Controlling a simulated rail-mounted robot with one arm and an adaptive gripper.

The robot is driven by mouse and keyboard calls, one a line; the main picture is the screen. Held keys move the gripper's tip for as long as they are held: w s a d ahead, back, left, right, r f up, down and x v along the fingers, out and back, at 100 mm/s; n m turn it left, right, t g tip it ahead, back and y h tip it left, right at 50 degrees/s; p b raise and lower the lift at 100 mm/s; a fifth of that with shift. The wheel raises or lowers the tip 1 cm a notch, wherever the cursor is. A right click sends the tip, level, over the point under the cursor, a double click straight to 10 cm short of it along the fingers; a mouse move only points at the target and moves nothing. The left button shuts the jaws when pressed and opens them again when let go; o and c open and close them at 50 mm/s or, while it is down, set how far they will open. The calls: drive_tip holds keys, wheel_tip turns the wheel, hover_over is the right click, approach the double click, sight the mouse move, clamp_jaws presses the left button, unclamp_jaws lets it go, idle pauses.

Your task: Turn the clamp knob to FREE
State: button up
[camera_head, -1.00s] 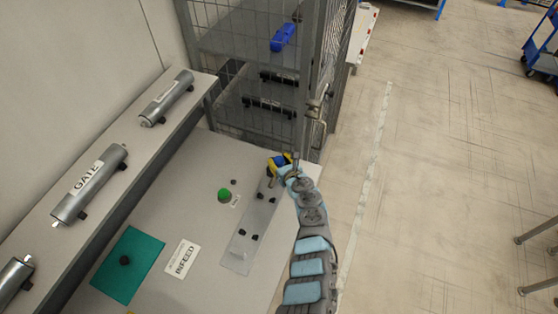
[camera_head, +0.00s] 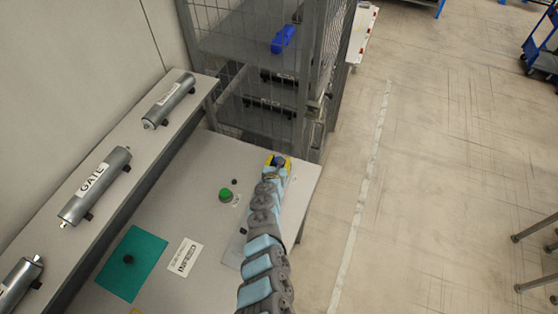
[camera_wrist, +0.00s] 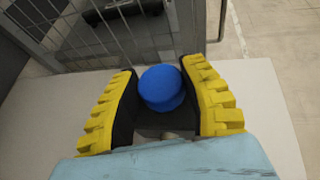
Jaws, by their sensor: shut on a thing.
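A round blue knob (camera_wrist: 163,87) sits between the two yellow fingers of my gripper (camera_wrist: 160,95) in the wrist view. It looks like the clamp knob, and the fingers are shut on it from both sides. No pointer or FREE marking shows on or around it. In the head view my gripper (camera_head: 278,162) is at the far end of the grey table, near the cage. The knob cannot be made out clearly there, and my arm covers most of the plate below it.
A green button (camera_head: 225,195) stands left of my arm. A teal pad (camera_head: 130,275) and an INFEED label (camera_head: 185,257) lie nearer. A GATE roller (camera_head: 95,185) lies on the left ledge. The mesh cage (camera_head: 312,110) stands close beyond my gripper.

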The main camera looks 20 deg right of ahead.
drive_tip(key=m+g+h+b, duration=0.1)
drive_tip(key=m+b, duration=0.1)
drive_tip(key=m+g+h+b, duration=0.1)
drive_tip(key=h+b, duration=0.1)
drive_tip(key=shift+a+f+m+g, duration=0.1)
drive_tip(key=shift+f+m+g, duration=0.25)
drive_tip(key=shift+m+g, duration=0.05)
drive_tip(key=m+g+h+b, duration=0.1)
drive_tip(key=m+g+b, duration=0.1)
drive_tip(key=b, duration=0.3)
drive_tip(key=shift+g+h+b, duration=0.3)
drive_tip(key=shift+h, duration=0.1)
drive_tip(key=shift+m+g+b, duration=0.3)
drive_tip(key=shift+m+b, duration=0.2)
drive_tip(key=shift+b, duration=0.4)
drive_tip(key=m+g+h+b, duration=0.1)
drive_tip(key=g+b, duration=0.1)
drive_tip(key=b, duration=0.5)
drive_tip(key=shift+m, duration=0.4)
drive_tip(key=m+g+b, duration=0.2)
drive_tip(key=b, duration=0.8)
drive_tip(key=shift+d, duration=0.2)
drive_tip(key=g+b, duration=0.1)
drive_tip(key=b, duration=0.4)
drive_tip(key=shift+a+r+m, duration=0.1)
drive_tip(key=shift+r+m, duration=0.1)
drive_tip(key=shift+m, duration=0.2)
drive_tip(key=shift+b, duration=0.35)
drive_tip(key=o, duration=1.2)
drive_tip(key=shift+r, duration=0.1)
